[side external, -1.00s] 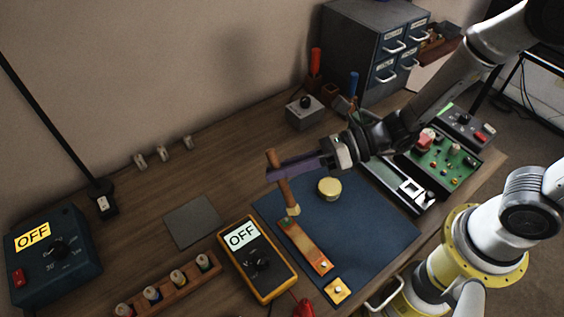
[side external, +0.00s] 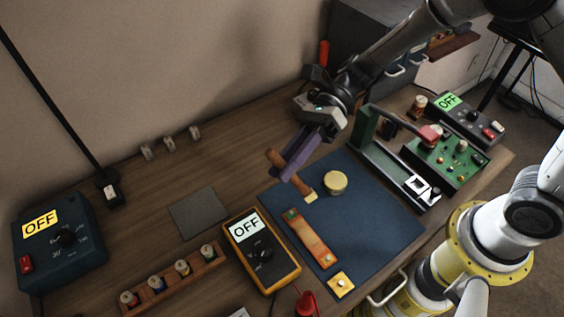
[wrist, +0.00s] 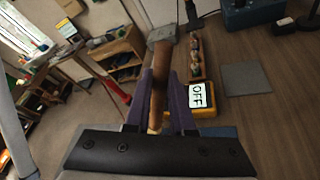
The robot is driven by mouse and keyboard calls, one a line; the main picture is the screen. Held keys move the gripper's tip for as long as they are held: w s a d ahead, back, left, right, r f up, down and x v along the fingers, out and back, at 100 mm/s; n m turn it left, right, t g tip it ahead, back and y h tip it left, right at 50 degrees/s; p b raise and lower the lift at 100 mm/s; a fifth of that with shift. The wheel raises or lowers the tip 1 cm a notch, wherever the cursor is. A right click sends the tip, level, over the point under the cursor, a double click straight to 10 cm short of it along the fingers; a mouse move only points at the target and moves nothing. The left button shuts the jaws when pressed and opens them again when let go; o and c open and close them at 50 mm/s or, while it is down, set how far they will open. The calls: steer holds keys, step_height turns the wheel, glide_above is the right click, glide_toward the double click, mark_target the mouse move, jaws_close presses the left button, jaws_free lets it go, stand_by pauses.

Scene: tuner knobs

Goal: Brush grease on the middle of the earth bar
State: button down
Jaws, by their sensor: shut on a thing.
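My gripper (side external: 288,174) has purple fingers and is shut on a wooden-handled brush (side external: 273,158). The brush is tilted, its pale tip (side external: 311,197) low at the right, over the blue mat near the bar's upper end. I cannot tell whether the tip touches anything. In the wrist view the brush handle (wrist: 160,85) stands between the fingers (wrist: 160,108). The earth bar, a copper-coloured strip (side external: 312,240), lies on the mat with a green patch at its upper end and a bolt at its lower end. A round yellowish tin (side external: 335,183) stands right of the brush.
The blue mat (side external: 385,225) has free room right of the bar. A small brass plate (side external: 340,284) lies below it. An orange meter reading OFF (side external: 262,252) stands left. A rack of spools (side external: 170,278), a grey pad (side external: 198,212) and a green board (side external: 450,160) surround the mat.

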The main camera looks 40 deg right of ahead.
steer(key=shift+g, duration=0.4)
steer(key=shift+w+d+f, duration=0.35)
steer(key=shift+f, duration=1.3)
steer(key=shift+w+d+f, duration=0.3)
steer(key=shift+w+f, duration=0.05)
steer(key=shift+f, duration=1.25)
steer(key=shift+w+d+f, duration=0.35)
steer(key=shift+f, duration=1.3)
steer(key=shift+s+f, duration=0.2)
steer(key=shift+s, duration=0.55)
steer(key=shift+s+f, duration=0.15)
steer(key=shift+s, duration=0.55)
steer(key=shift+s+f, duration=0.2)
steer(key=shift+s, duration=0.55)
steer(key=shift+s+n, duration=0.3)
steer(key=shift+s, duration=1.2)
steer(key=shift+w, duration=3.75)
step_height(320, 180, up, 9)
steer(key=shift+f, duration=0.15)
